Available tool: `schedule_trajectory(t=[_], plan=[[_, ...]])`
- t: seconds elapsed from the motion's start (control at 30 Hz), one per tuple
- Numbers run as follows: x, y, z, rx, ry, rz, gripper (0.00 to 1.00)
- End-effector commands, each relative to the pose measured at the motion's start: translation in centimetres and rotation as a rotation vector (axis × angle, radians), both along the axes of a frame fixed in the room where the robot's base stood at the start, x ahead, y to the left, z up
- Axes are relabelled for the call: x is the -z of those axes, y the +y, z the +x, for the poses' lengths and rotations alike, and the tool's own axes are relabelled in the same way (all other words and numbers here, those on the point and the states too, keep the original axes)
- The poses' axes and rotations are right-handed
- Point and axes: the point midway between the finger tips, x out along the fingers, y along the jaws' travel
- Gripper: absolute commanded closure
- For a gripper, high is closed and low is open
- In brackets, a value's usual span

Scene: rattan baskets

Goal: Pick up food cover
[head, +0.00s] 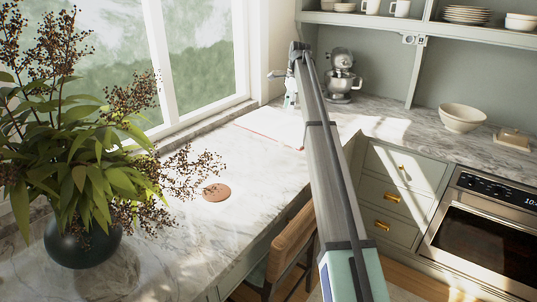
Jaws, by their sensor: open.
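I cannot make out a food cover in the head view. My arm crosses the middle of the picture, from the bottom up towards the window corner. Its far end is over the marble counter (166,225), near a pale flat sheet or board with a red edge (270,127). My gripper's fingers cannot be made out there; the arm hides what is directly behind it.
A dark vase (82,243) with a leafy plant stands at left. A wooden chair (282,250) is tucked below.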

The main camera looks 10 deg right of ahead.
Motion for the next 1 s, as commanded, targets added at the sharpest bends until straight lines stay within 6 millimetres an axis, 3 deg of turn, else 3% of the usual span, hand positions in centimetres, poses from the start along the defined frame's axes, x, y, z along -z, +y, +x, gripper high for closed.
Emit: schedule_trajectory(t=[0.1, 0.33, 0.7, 1.0], plan=[[0.2, 0.5, -0.2, 0.010, 0.011, 0.001, 0.44], [3.3, 1.0, -0.4, 0.007, 0.012, 0.002, 0.44], [10.0, 1.9, -0.3, 0.008, 0.010, 0.001, 0.44], [11.8, 2.1, -0.3, 0.008, 0.008, 0.001, 0.44]])
